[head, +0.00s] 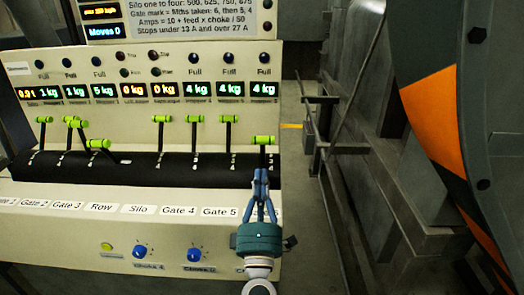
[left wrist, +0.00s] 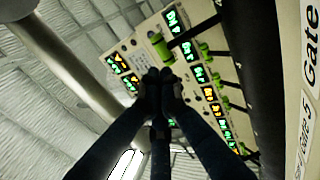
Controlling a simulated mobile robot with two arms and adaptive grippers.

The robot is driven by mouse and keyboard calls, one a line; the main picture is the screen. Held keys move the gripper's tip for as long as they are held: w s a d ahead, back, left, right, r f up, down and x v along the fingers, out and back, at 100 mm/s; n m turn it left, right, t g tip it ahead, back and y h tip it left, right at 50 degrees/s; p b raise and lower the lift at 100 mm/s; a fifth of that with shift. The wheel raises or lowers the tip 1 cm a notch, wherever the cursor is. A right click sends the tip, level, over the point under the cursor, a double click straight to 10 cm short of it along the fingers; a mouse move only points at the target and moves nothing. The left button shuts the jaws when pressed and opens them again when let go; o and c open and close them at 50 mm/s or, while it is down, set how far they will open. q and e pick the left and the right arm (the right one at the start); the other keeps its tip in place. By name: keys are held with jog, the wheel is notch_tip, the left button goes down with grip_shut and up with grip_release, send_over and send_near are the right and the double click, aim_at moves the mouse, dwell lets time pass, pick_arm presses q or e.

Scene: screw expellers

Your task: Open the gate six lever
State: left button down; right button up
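The gate six lever (head: 264,140) is the rightmost green-handled lever on the cream control panel, beyond the Gate 5 label. Its handle sits lower in the head view than that of the gate five lever (head: 230,118). My left gripper (head: 261,172) is just below and in front of this handle, fingers pointing up, and covers most of the label under it. In the left wrist view the fingertips (left wrist: 160,76) are together, with nothing seen between them. A green handle (left wrist: 160,46) shows just past the tips; contact cannot be told. My right gripper is not in view.
Several other green-handled levers, such as the silo lever (head: 163,119), rise from a black slotted strip (head: 140,170). Lit displays (head: 197,90) stand above. Blue knobs (head: 194,254) are on the lower front. A large grey-and-orange machine (head: 440,110) stands at the right.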

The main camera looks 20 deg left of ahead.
aim_at(262, 142)
pick_arm(q)
jog(key=x, duration=0.8)
jog(key=shift+w+b, duration=0.25)
jog(key=shift+b, duration=0.15)
jog(key=shift+r, duration=0.1)
jog(key=p, duration=0.2)
jog(key=w+r+p, duration=0.1)
jog(key=p, duration=0.1)
jog(key=shift+a+g, duration=0.2)
jog(key=shift+g, duration=0.2)
jog(key=shift+f, duration=0.15)
jog(key=shift+f, duration=0.1)
